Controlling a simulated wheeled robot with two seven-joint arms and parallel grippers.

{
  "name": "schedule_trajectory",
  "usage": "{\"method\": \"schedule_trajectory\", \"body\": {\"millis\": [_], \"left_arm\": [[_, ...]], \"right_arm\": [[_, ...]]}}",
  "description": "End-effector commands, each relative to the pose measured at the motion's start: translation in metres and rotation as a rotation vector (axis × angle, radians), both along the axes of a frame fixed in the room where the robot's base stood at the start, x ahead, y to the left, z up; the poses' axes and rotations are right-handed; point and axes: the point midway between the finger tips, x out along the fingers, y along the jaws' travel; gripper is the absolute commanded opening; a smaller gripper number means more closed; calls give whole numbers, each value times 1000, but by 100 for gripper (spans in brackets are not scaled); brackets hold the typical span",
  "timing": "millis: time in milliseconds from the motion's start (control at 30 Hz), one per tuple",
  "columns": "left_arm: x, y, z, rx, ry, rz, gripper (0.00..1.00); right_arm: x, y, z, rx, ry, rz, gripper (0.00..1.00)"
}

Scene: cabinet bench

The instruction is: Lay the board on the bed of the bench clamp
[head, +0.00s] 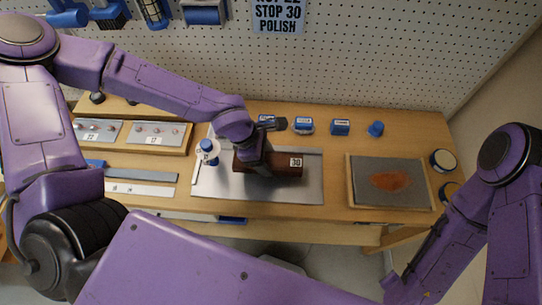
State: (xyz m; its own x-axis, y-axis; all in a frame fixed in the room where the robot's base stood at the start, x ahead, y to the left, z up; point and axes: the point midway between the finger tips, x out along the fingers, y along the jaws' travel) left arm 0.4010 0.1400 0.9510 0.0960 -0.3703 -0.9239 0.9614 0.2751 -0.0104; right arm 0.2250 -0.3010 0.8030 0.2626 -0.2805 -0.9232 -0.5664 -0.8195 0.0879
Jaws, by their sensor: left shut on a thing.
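My left gripper (260,166) reaches down over the middle of the bench and is shut on a dark brown block-like piece (288,168) with a white tag reading 30. This piece may be the board, but I cannot be sure. It is over a grey sheet (310,190); I cannot tell whether it touches the sheet. My wrist hides part of the piece and the fingertips. I cannot clearly make out a bench clamp or its bed. My right arm is at the right edge, with its gripper not visible.
A wood-edged tray (349,190) with a grey panel and an orange-brown patch lies at right. Several small blue items line the back, including a blue block (340,127). A blue-topped bottle (207,150) stands left of my gripper. Labelled plates (158,134) and flat strips (140,189) lie further left.

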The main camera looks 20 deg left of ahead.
Motion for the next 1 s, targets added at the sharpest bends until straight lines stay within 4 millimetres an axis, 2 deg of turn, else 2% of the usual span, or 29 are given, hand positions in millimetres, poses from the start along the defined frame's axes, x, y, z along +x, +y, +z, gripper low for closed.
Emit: {"method": "schedule_trajectory", "body": {"millis": [33, 167, 300, 367, 433, 467, 733, 767, 833, 1000], "left_arm": [[1, 2, -8, -2, -1, 1, 24], [4, 5, -17, -2, -1, 4, 24], [5, 7, -44, -1, -1, 4, 24], [5, 7, -52, -1, -1, 3, 24], [5, 7, -51, -1, -2, 2, 24], [5, 6, -49, -1, -2, 2, 18], [5, 6, -51, 0, 0, 1, 18], [5, 6, -51, 0, 0, 1, 65], [5, 6, -50, 0, 0, 1, 87], [5, 6, -50, 0, 0, 1, 87]], "right_arm": [[0, 0, -8, 1, 1, 0, 43], [-1, 0, -15, 0, 1, 0, 43], [-1, 0, -43, 1, 1, 0, 43], [-1, 0, -51, 1, 1, 0, 43], [-1, 0, -51, 1, 1, 0, 43], [-1, 0, -49, 1, 1, 0, 43], [-1, 0, -48, 1, 1, 0, 43], [-1, 0, -48, 1, 1, 0, 43], [-1, 0, -48, 1, 1, 0, 43], [-1, 0, -48, 0, 0, 0, 43]]}}
